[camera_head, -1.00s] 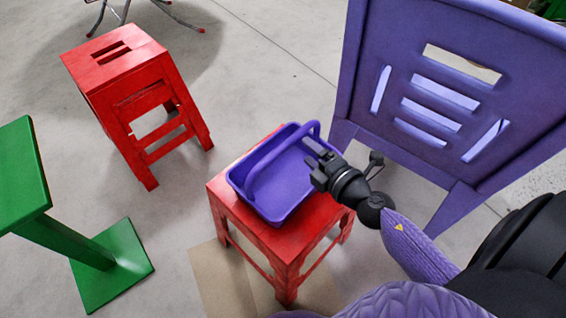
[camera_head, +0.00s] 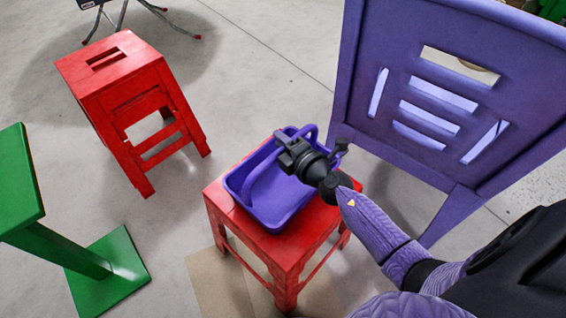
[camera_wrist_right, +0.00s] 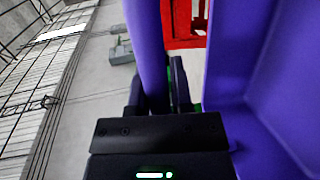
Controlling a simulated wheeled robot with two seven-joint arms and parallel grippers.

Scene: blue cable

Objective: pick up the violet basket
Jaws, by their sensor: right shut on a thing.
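The violet basket (camera_head: 283,205) sits upright on a red stool (camera_head: 287,245) in the middle of the head view. Its handle (camera_head: 262,164) arches over it. My right gripper (camera_head: 284,150) is at the handle, above the basket's inside, and is shut on the handle. In the right wrist view the handle (camera_wrist_right: 150,45) runs between the two fingers (camera_wrist_right: 160,95), and the basket wall (camera_wrist_right: 262,90) fills the right side. My left gripper is not in view.
A violet chair (camera_head: 395,75) stands close behind and to the right of the stool. Another red stool (camera_head: 118,85) stands at the back left. A green stand (camera_head: 25,180) is at the left edge. Bare floor lies between them.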

